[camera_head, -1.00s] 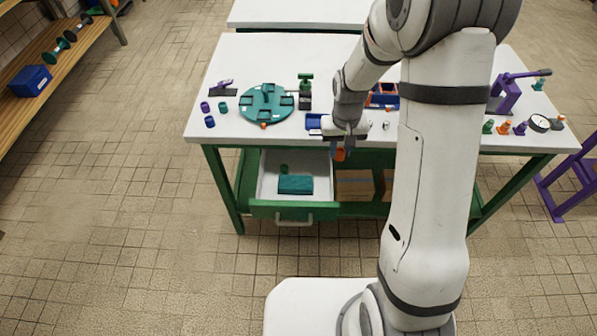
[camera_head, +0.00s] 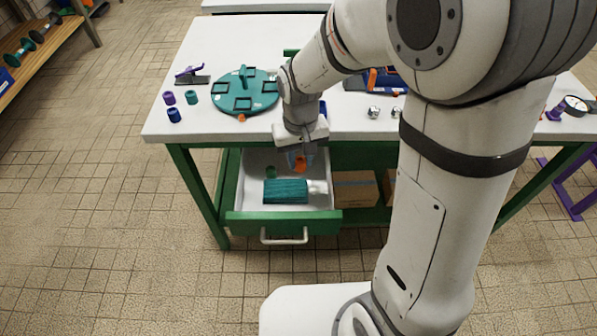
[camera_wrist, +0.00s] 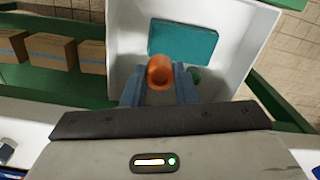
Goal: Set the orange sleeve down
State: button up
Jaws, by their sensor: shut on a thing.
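The orange sleeve (camera_wrist: 160,71) is held between the two blue fingers of my gripper (camera_wrist: 160,90) in the wrist view. In the head view my gripper (camera_head: 301,161) points down over the open drawer (camera_head: 250,212), with the orange sleeve (camera_head: 300,165) at its fingertips. The sleeve appears to be above the drawer floor; its exact height is hard to tell. Below it, inside the drawer, lie a teal block (camera_head: 285,191) and a small green piece (camera_head: 271,172), which the gripper partly covers in the wrist view.
The white table top (camera_head: 215,60) carries a teal round fixture (camera_head: 243,92), a purple clamp (camera_head: 190,74) and several small sleeves at left. Cardboard boxes (camera_head: 354,188) sit on the shelf right of the drawer. Bare drawer floor shows around the teal block.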

aim_at(301, 171)
jog(key=shift+d+f+b, duration=0.1)
jog(key=shift+f+b, duration=0.35)
jog(key=shift+f, duration=2.05)
jog(key=shift+f+b, duration=0.45)
jog(key=shift+f, duration=0.15)
jog(key=o, duration=1)
